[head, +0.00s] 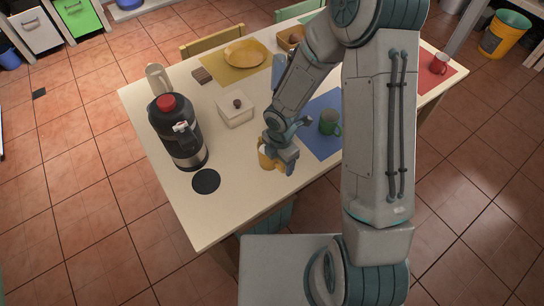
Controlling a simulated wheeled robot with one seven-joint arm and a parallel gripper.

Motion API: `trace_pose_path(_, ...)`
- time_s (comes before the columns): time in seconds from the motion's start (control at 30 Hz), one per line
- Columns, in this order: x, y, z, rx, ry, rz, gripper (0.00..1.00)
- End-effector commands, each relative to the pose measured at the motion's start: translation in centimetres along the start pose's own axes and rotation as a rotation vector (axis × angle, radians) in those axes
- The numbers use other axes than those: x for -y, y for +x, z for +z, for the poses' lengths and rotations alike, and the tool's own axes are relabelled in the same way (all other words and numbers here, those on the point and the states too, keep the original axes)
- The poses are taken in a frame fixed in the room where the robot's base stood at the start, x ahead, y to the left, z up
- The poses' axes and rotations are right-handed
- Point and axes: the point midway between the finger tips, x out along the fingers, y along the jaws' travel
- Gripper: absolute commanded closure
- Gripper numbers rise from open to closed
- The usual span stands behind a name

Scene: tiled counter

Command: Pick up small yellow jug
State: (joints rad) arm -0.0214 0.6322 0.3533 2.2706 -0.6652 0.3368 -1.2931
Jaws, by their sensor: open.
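The small yellow jug (265,160) stands on the table (228,214) near its front edge. My gripper (284,163) is right at the jug, reaching down from above, and hides much of its right side. The jaws are open. I cannot tell whether the jug is between the fingers or whether they touch it.
A black jug with a red lid (178,135), a dark round coaster (206,181) and a white box (235,110) are to the left. A green mug (330,122) stands on a blue mat (322,146) to the right. A yellow plate (244,53) is at the back.

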Motion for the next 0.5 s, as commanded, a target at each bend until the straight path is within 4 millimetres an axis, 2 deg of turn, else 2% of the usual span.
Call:
trace_pose_path(0.1,0.00,0.86,-0.03,0.001,0.000,-0.001,0.28)
trace_pose_path(0.33,0.00,0.92,0.01,0.001,0.001,0.000,0.28)
trace_pose_path(0.37,0.01,0.92,0.01,0.001,0.001,0.000,0.34)
trace_pose_path(0.5,0.01,0.91,0.01,0.001,0.001,0.000,0.73)
